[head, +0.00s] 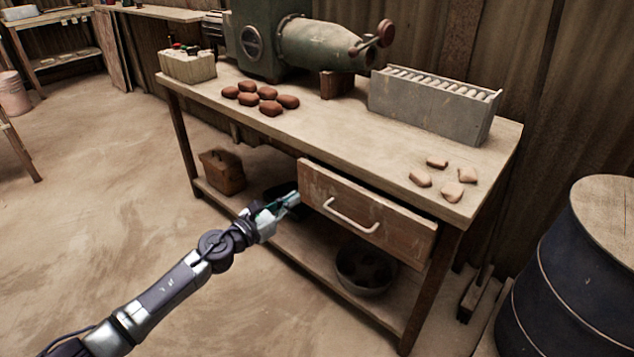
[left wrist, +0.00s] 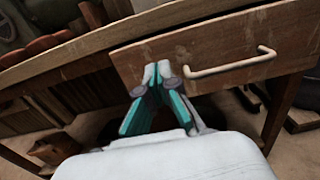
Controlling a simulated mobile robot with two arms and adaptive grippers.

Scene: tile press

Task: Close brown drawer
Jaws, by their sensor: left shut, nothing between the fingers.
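The brown drawer (head: 385,223) is under the right part of the workbench top, with a pale curved handle (head: 350,217) on its front. Its front stands out a little from the bench frame. My left gripper (head: 292,198) is shut and empty, close to the left end of the drawer front. In the left wrist view, the drawer (left wrist: 190,60) fills the upper right, and the handle (left wrist: 230,65) is right of my fingertips (left wrist: 157,72). I cannot tell whether the fingertips touch the drawer. My right gripper is not in view.
The workbench (head: 330,130) carries reddish-brown lumps (head: 271,107), a green machine (head: 310,42), a grey box (head: 432,105) and pale pieces (head: 453,191). A bowl (head: 366,268) sits on the lower shelf. A dark blue barrel (head: 570,280) stands at right. The floor in front is open.

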